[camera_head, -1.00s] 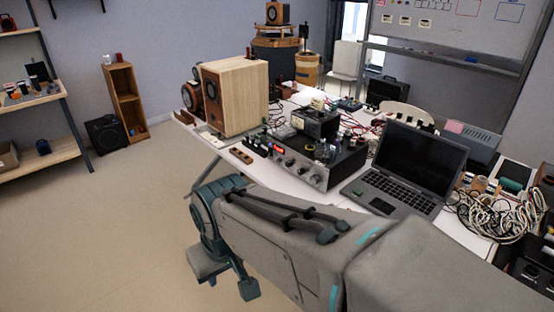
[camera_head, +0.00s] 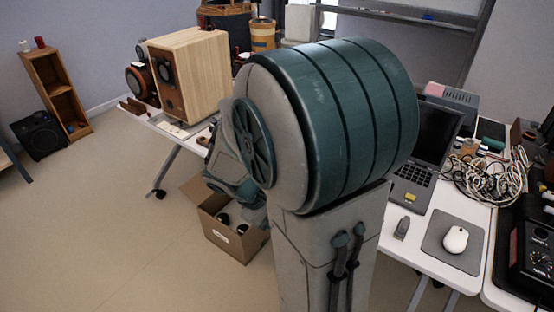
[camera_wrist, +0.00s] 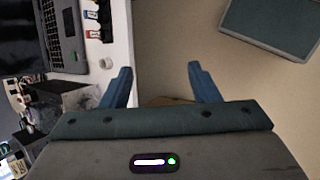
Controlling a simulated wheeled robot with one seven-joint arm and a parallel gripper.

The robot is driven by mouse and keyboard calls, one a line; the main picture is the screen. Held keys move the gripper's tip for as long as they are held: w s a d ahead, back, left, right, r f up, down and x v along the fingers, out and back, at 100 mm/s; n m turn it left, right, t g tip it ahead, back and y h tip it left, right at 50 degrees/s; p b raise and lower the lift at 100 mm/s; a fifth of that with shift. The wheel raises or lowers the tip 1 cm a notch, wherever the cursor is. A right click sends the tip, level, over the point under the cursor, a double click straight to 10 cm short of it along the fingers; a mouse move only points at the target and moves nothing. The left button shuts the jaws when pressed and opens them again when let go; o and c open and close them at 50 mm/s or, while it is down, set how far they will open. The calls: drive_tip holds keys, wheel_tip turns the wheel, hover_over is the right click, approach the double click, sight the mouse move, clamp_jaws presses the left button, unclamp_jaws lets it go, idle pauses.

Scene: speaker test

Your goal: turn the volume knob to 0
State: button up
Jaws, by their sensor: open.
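The volume knob cannot be made out in either current view. In the head view my large grey and green arm covers the middle of the table, where the amplifier with its knobs would stand. In the wrist view a dark boxy device (camera_wrist: 62,95) sits at the left on the table; I cannot tell if it is the amplifier. My gripper (camera_wrist: 159,68) is open, with two blue fingers apart and nothing between them. It points past the white table edge over the floor. My gripper's fingers are hidden in the head view.
The laptop (camera_head: 412,185) stands right of my arm; a mouse (camera_head: 455,240) lies on a grey pad. Coiled cables (camera_head: 485,180) are behind. A wooden speaker (camera_head: 190,75) stands at the table's left end. An open cardboard box (camera_head: 238,238) is on the floor.

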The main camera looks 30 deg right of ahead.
drive_tip(key=w+d+f+n+t+h+b, duration=0.2)
drive_tip(key=w+d+f+n+t+h, duration=0.3)
drive_tip(key=w+n, duration=0.4)
drive_tip(key=w+d+f+n+t+h+b, duration=0.3)
drive_tip(key=w+d+f+n+t+h, duration=0.15)
drive_tip(key=w+f+n, duration=0.35)
drive_tip(key=shift+g+h, duration=0.25)
drive_tip(key=shift+g, duration=0.2)
drive_tip(key=x, duration=1.3)
drive_tip(key=shift+w+r+p, duration=0.1)
drive_tip(key=shift+w+p, duration=0.1)
drive_tip(key=shift+p, duration=0.15)
drive_tip(key=c, duration=1)
